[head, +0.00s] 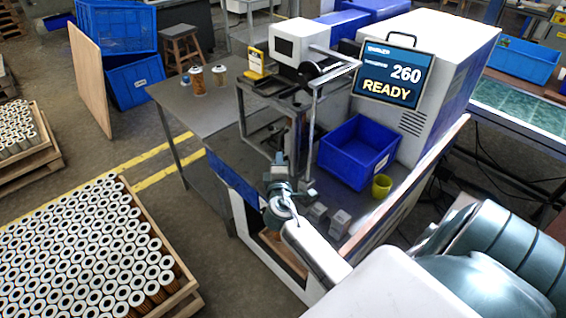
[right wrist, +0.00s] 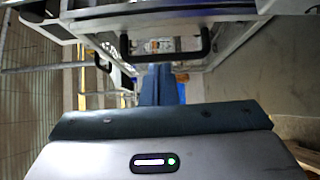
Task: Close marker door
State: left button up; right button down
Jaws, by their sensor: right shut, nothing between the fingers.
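I cannot tell for certain which part is the marker door. My right gripper (head: 279,165) is over the front part of the bench, shut and empty. In the right wrist view its shut fingers (right wrist: 162,85) point at a black bar handle (right wrist: 165,52) on a light frame; I cannot tell if they touch. My left gripper is not in view.
Small grey blocks (head: 340,220) lie close to my wrist. A pallet of white-topped cartridges (head: 90,250) is at the lower left. Marked floor lies between.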

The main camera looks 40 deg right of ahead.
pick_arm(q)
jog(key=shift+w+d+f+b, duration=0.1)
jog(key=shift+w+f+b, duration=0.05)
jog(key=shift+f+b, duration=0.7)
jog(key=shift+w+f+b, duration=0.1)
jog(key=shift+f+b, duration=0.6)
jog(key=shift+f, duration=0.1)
pick_arm(e)
jog(key=v, duration=0.9)
jog(key=shift+f, duration=0.3)
